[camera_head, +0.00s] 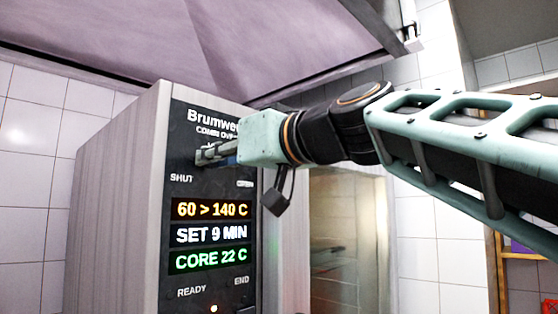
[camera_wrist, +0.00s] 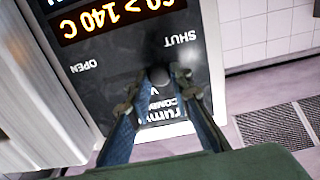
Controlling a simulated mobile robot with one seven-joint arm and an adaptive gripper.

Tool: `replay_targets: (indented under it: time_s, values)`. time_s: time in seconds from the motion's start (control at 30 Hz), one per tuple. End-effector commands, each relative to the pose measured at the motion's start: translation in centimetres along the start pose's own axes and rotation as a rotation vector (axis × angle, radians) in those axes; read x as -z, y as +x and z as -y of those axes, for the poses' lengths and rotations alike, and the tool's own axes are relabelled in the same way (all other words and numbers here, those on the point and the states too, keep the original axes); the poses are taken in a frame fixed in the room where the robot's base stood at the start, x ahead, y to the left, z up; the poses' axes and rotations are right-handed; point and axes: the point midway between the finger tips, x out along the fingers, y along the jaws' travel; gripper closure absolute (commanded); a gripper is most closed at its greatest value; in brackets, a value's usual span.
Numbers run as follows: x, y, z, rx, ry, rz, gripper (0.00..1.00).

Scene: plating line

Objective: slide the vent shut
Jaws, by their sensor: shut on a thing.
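The vent's dark round slider knob (camera_wrist: 160,76) is on the oven's black front panel (camera_wrist: 115,50), between the words OPEN and SHUT, nearer to SHUT. My gripper (camera_head: 205,155) reaches the panel from the right, just above SHUT. In the wrist view my gripper (camera_wrist: 157,88) has one finger on each side of the knob and is shut on it. In the head view the fingers hide the knob and its slot.
The combi oven (camera_head: 120,200) has a lit display (camera_head: 211,234) below the vent. A large hood (camera_head: 220,45) hangs above the oven and my arm. A glass door (camera_head: 340,240) is right of the panel. Floor grates (camera_wrist: 275,128) show in the wrist view.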

Motion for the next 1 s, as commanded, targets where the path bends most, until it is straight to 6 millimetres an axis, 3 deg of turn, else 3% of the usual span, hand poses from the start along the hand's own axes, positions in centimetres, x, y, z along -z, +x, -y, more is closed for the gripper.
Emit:
replay_targets:
  time_s: [0.07, 0.1, 0.23, 0.63, 1.0]
  values:
    - [-0.1, 0.1, 0.4, 0.009, 0.001, 0.003, 1.00]
    - [-0.1, 0.1, 0.4, 0.010, 0.001, 0.003, 0.76]
    - [-0.1, 0.1, 0.4, 0.008, 0.001, 0.002, 0.63]
    - [0.1, -1.0, 0.1, 0.003, 0.000, -0.001, 0.63]
    - [0.1, -8.4, 0.2, 0.005, 0.000, -0.002, 0.63]
